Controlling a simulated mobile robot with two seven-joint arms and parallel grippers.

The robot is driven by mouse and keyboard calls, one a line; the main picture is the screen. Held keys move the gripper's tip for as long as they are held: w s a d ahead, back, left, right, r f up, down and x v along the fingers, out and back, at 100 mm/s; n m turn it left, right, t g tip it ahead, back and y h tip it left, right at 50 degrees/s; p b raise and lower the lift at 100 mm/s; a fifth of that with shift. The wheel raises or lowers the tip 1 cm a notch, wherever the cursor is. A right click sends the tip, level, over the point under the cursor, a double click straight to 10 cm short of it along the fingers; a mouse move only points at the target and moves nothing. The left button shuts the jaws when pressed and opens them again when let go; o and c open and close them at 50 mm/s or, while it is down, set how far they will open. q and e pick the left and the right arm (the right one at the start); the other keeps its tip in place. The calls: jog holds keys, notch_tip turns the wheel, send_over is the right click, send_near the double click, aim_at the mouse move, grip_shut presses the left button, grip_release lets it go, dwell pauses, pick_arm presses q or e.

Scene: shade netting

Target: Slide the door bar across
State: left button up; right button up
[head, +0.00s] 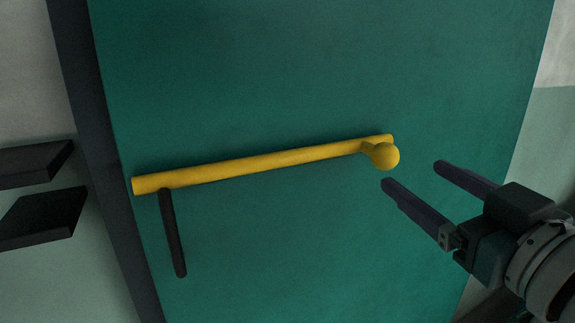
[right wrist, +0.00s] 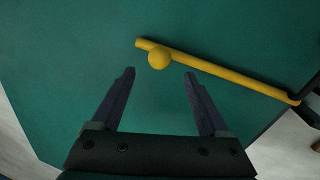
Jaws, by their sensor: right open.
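The yellow door bar (head: 255,164) lies across the teal door (head: 300,70), tilted slightly up to the right. A round yellow knob (head: 384,156) sticks out near its right end. My right gripper (head: 411,174) is open and empty, just right of and below the knob, with its fingers pointing toward it. In the right wrist view the knob (right wrist: 159,60) is ahead of and between the lines of the two fingertips (right wrist: 159,72), apart from both. My left gripper is not in view.
A dark handle (head: 173,235) hangs below the bar's left end. A dark door frame (head: 95,150) runs along the left edge of the door. Two dark brackets (head: 40,218) stand on the wall left of it.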

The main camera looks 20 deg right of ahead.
aim_at(393, 160)
jog(key=w, duration=0.6)
jog(key=w+d, duration=0.1)
jog(key=w, duration=0.1)
jog(key=shift+w, duration=0.4)
grip_shut()
dwell(0.9)
